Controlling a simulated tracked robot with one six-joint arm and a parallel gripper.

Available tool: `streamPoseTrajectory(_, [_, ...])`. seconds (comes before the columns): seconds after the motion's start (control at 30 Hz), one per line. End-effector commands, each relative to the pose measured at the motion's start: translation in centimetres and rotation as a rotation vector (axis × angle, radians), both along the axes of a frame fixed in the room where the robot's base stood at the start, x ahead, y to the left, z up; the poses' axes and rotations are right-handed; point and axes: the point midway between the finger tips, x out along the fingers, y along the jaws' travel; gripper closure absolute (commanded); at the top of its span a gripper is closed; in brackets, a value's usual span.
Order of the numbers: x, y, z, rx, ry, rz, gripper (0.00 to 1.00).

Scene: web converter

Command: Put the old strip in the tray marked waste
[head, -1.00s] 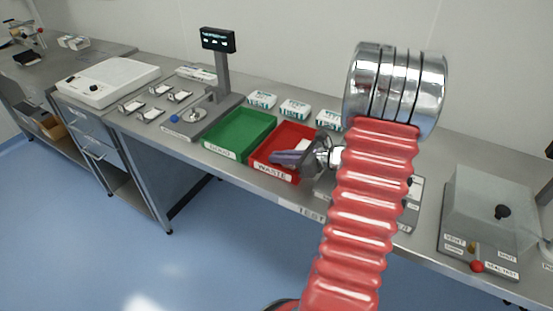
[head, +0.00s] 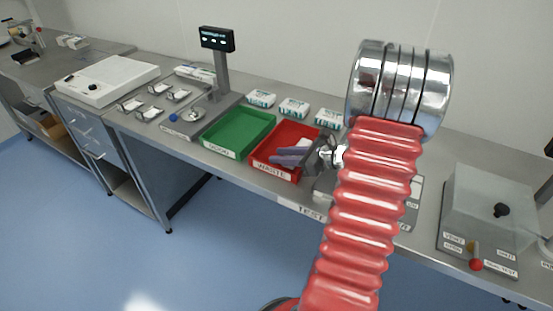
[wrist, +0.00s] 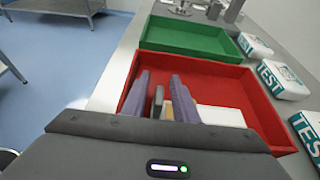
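The red tray marked WASTE (head: 272,171) stands on the bench, and it also shows in the wrist view (wrist: 232,76). My gripper (head: 280,154) is over this tray, with its purple fingers spread apart; the wrist view also shows the gap between the fingers (wrist: 160,92). A flat white piece (wrist: 220,116) lies in the tray, right of the fingers; I cannot tell whether it is the old strip. Small grey and tan shapes show between the fingers in the wrist view, partly hidden, and I cannot tell what they are.
A green tray (head: 219,150) stands beside the red one. White packs marked TEST (head: 294,107) stand behind the trays. A display post (head: 222,72) rises to the left. A clear-covered box (head: 489,210) with knobs stands at the right.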

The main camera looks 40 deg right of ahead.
Motion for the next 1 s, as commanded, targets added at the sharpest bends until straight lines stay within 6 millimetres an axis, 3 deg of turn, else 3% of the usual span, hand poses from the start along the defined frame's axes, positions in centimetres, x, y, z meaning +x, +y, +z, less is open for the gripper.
streamPoseTrajectory(0.6, [-8.0,-2.9,3.5,0.0,0.0,-0.001,0.74])
streamPoseTrajectory(1.0, [-9.4,-3.3,4.1,0.001,0.0,0.002,0.74])
